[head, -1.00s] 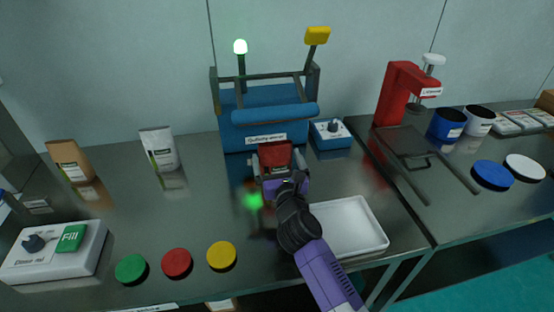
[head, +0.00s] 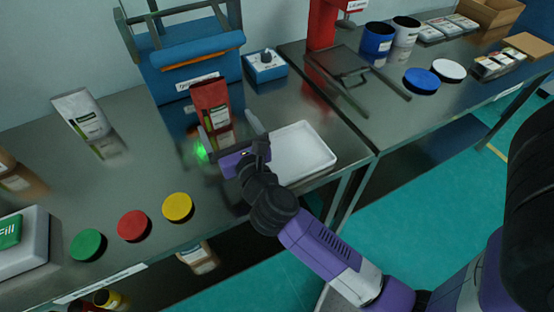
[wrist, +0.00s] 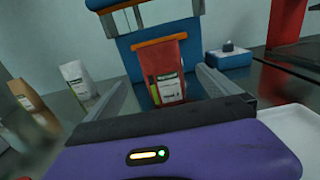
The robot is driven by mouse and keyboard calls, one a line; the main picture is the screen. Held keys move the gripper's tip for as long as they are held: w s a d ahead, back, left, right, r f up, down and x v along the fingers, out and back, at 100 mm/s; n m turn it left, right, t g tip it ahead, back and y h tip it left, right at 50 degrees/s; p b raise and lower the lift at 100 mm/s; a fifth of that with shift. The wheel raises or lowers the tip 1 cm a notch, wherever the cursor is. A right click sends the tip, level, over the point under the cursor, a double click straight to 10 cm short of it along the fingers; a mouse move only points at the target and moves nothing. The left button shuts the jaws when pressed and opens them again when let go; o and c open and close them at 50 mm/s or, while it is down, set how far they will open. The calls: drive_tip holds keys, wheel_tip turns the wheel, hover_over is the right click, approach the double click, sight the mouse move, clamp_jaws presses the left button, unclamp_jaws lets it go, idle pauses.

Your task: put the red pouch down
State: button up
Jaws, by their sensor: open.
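The red pouch (head: 211,104) stands upright on the steel table, in front of the blue machine. In the wrist view the red pouch (wrist: 166,73) stands beyond and between the two open fingers, apart from them. My gripper (head: 230,134) is open and empty, just in front of the pouch, low over the table. The pouch's lower front is partly hidden by my gripper in the head view.
The blue machine (head: 183,60) is right behind the pouch. A white pouch (head: 82,115) stands at left. Green, red and yellow (head: 177,207) discs lie at the front.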

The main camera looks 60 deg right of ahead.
drive_tip(key=s+a+m+y, duration=0.3)
drive_tip(key=s+a+m, duration=0.3)
drive_tip(key=s+m, duration=0.3)
drive_tip(key=s+a+f+m+y, duration=0.1)
drive_tip(key=s+a+m+y, duration=0.2)
drive_tip(key=s+a+m, duration=0.3)
drive_tip(key=s+a+m+y, duration=0.4)
drive_tip(key=s+a+m, duration=0.2)
drive_tip(key=s+m, duration=0.8)
drive_tip(key=shift+s+a+f, duration=0.15)
drive_tip(key=shift+s+f, duration=0.15)
drive_tip(key=shift+s, duration=0.3)
